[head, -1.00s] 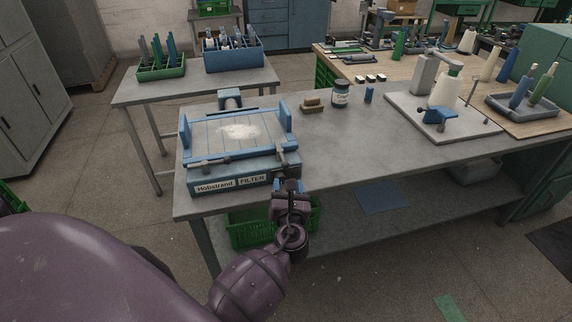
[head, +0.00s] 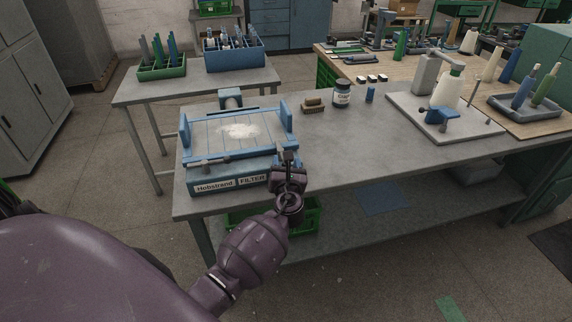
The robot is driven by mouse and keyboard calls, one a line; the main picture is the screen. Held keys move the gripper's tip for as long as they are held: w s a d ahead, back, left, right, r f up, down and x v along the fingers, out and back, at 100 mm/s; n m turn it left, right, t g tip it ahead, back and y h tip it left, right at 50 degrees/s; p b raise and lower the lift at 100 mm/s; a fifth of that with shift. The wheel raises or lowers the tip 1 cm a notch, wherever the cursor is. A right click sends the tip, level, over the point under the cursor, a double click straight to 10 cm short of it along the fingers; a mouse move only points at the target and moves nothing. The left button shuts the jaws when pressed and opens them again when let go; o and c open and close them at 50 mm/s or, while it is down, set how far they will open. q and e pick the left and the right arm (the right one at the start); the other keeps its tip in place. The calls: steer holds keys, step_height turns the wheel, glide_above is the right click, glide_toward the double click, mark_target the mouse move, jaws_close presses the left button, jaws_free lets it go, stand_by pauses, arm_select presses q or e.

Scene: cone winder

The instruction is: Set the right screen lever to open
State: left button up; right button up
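The blue-framed screen filter unit (head: 184,150) stands at the left end of the grey bench, with a pale powder patch on its slatted top. Its front carries the labels "Hobstrand" and "FILTER". The left screen lever (head: 205,161) shows as a dark bar along the front edge. The fingers are too small and dark to tell open from shut.
A brush (head: 313,104), a labelled jar (head: 342,95) and a small blue cylinder (head: 370,94) stand behind and right of the unit. A winder on a pale base plate (head: 410,115) is further right. The bench front between is clear. A green crate (head: 313,214) sits below.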

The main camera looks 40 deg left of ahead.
arm_select(q)
jaws_close()
